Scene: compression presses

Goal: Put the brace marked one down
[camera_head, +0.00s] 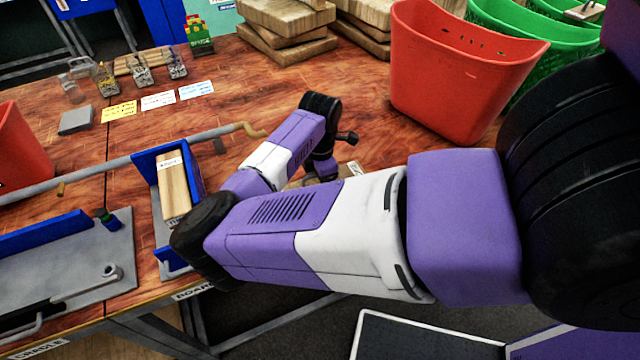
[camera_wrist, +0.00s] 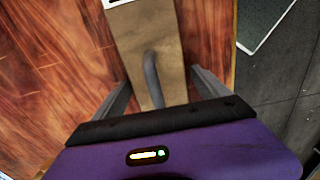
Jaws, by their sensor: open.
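A tan wooden piece with a grey curved handle, likely the brace, lies on the table in the wrist view (camera_wrist: 148,38). A white label shows at its far end, cut off by the frame, and I cannot read its mark. My gripper (camera_wrist: 160,78) is open, with one grey finger on each side of the piece and a gap to each. In the head view my arm hides most of the gripper and the piece; only a bit of tan shows beside the wrist.
A blue holder with labelled wooden boards (camera_head: 174,188) stands left of my arm. A red bin (camera_head: 455,75) and green bins (camera_head: 520,35) stand at the back right, beside stacked wooden blocks (camera_head: 290,30). A metal rod (camera_head: 110,165) crosses the left side. The table's front edge is close.

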